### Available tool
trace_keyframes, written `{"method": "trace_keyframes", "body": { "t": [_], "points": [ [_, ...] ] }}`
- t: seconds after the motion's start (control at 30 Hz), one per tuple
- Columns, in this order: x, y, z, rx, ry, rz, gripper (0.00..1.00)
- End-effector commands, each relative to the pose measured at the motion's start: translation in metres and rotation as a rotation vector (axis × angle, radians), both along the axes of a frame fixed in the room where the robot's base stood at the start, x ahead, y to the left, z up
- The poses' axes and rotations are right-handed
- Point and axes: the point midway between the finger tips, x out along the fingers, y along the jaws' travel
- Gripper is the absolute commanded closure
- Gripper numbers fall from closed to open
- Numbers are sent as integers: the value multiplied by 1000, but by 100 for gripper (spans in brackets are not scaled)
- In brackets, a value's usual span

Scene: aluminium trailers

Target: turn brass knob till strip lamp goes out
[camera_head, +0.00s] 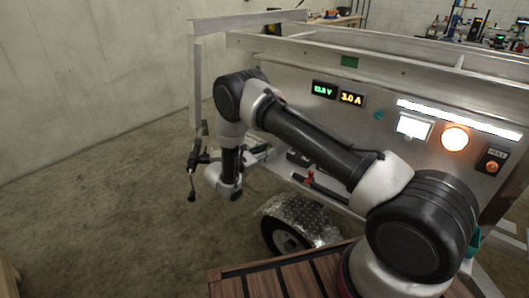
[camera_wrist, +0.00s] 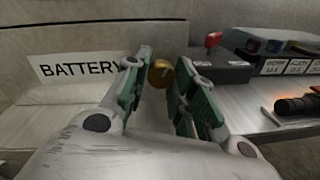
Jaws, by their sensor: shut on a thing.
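The brass knob (camera_wrist: 161,73) is in the wrist view, right of the black-on-white BATTERY label (camera_wrist: 75,66). My gripper (camera_wrist: 163,69) has its two green-padded fingers on either side of the knob, and it is shut on it. The knob's lower part and the contact at the fingertips are hard to see. The strip lamp (camera_head: 458,118) is lit white along the right of the trailer's panel in the head view. In the head view the knob is not visible, and my arm hides much of that area.
Readouts (camera_head: 337,94) show about 12.8 V and 3.0 A. A round amber lamp (camera_head: 455,138) glows beside a dial gauge (camera_head: 412,127). A box with a red switch (camera_wrist: 213,41) and a fuse row (camera_wrist: 295,66) lie right of the knob. A wheel with tread-plate fender (camera_head: 290,232) is below.

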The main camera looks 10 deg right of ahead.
Motion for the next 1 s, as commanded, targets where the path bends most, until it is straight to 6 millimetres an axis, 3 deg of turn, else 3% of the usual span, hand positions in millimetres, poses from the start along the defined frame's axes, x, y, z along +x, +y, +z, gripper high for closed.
{"method": "trace_keyframes", "body": {
  "t": [0.07, 0.1, 0.2, 0.57, 1.0],
  "points": [
    [-1, -1, -1, 0, 3, -2, 98],
    [-1, 0, -1, -1, 4, -1, 69],
    [-1, 0, -1, -1, 4, -1, 53],
    [-2, 4, 0, -1, 3, 1, 53],
    [-47, 78, 3, -1, 3, 2, 53]
  ]
}}
